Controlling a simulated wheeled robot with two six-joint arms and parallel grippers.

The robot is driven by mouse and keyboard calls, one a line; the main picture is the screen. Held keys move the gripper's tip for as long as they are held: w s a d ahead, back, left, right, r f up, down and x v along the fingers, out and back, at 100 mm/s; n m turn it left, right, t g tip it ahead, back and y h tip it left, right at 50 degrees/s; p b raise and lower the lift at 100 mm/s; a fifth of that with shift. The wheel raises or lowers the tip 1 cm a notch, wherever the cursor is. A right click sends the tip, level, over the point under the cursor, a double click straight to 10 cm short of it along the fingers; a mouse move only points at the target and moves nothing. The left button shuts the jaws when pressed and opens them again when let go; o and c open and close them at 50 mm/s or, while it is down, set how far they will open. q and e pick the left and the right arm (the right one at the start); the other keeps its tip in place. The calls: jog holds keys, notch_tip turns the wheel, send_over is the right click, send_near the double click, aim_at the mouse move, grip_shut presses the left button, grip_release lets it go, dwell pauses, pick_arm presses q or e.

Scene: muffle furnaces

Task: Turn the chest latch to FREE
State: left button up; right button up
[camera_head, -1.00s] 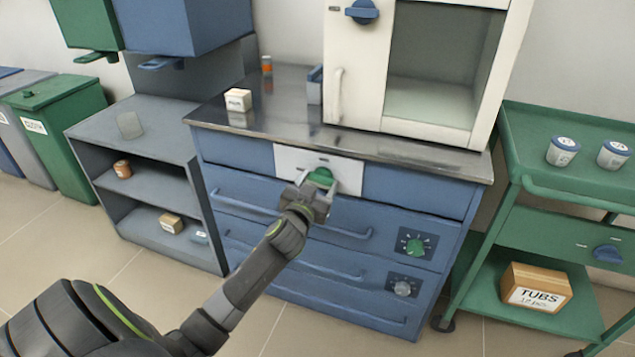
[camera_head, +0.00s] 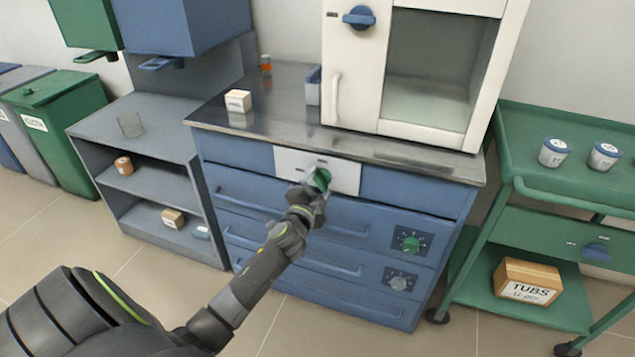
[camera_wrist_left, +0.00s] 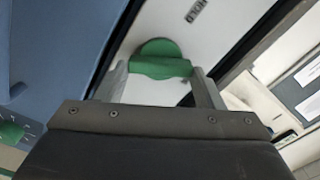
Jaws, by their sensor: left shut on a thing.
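The chest is the blue drawer cabinet (camera_head: 400,190) with a steel top. Its latch is a green knob (camera_head: 319,180) on a white plate (camera_head: 345,176) at the top front. My left gripper (camera_head: 314,188) is shut on the green latch knob. The wrist view shows the knob (camera_wrist_left: 160,60) between the two fingers (camera_wrist_left: 165,85), with the word HOLD on the white plate beside it. The view is strongly tilted there. The fingers hide part of the knob, and I cannot read a FREE mark. My right gripper is out of view.
A white furnace (camera_head: 400,70) and a small white box (camera_head: 238,100) stand on the cabinet top. Below the latch are drawer handles and two dials (camera_head: 410,242). A green cart (camera_head: 540,190) stands close on the right, a grey shelf (camera_head: 130,150) on the left.

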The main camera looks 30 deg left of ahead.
pick_arm(q)
jog(key=m+p, duration=0.1)
jog(key=m, duration=0.2)
jog(key=shift+f, duration=0.1)
jog(key=shift+f+m, duration=0.1)
jog(key=shift+m, duration=1.4)
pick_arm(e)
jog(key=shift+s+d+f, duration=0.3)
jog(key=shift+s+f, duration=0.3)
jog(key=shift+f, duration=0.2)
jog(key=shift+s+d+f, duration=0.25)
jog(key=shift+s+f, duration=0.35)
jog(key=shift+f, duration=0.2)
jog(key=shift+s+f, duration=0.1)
pick_arm(q)
jog(key=o, duration=1)
jog(key=shift+d, duration=0.1)
jog(key=shift+s, duration=0.1)
